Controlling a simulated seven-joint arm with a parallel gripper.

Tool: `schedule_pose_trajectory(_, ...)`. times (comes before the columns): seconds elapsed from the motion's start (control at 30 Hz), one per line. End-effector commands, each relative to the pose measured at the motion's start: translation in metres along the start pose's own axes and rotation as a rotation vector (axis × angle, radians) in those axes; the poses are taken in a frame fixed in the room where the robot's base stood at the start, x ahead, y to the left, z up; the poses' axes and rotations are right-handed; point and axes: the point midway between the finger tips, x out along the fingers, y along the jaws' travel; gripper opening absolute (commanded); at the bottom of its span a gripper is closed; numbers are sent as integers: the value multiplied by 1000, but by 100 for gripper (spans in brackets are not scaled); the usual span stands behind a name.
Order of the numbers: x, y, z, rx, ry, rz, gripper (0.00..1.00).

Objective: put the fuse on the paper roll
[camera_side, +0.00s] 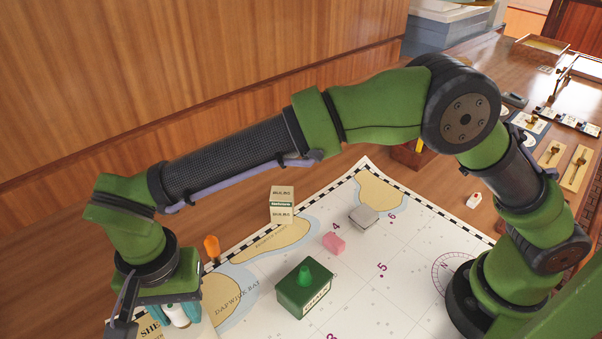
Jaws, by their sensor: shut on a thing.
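My gripper (172,308) is low at the lower left, pointing down. Its teal fingers are shut on a small white cylinder, apparently the fuse (180,315). The fuse's lower end and any contact below it are hard to make out. I see no plainly unrolled or round paper roll. A cream box-like pack with a green band and printed text (282,205) stands upright at the chart's far edge and may be it. My gripper is left of and nearer than this pack, well apart from it.
On the chart (400,260) are a green box with a cone top (304,288), a pink block (334,243) and a grey block (364,217). An orange-handled thing (211,248) stands near my gripper. A wooden wall (200,80) rises behind.

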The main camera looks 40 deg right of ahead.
Motion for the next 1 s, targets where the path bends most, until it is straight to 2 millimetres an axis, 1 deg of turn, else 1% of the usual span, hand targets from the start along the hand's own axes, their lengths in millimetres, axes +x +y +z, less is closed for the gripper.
schedule_pose_trajectory(0.03,1,0,0,0,0,1,37)
schedule_pose_trajectory(0.17,1,0,0,0,0,1,57)
schedule_pose_trajectory(0.2,1,0,0,0,0,1,59)
schedule_pose_trajectory(0.47,0,0,0,0,0,0,59)
schedule_pose_trajectory(0.57,-6,0,0,1,0,0,59)
schedule_pose_trajectory(0.67,-21,-1,0,0,0,-3,59)
schedule_pose_trajectory(0.9,-73,-1,0,1,1,-4,59)
schedule_pose_trajectory(1.0,-93,-1,0,1,1,-3,59)
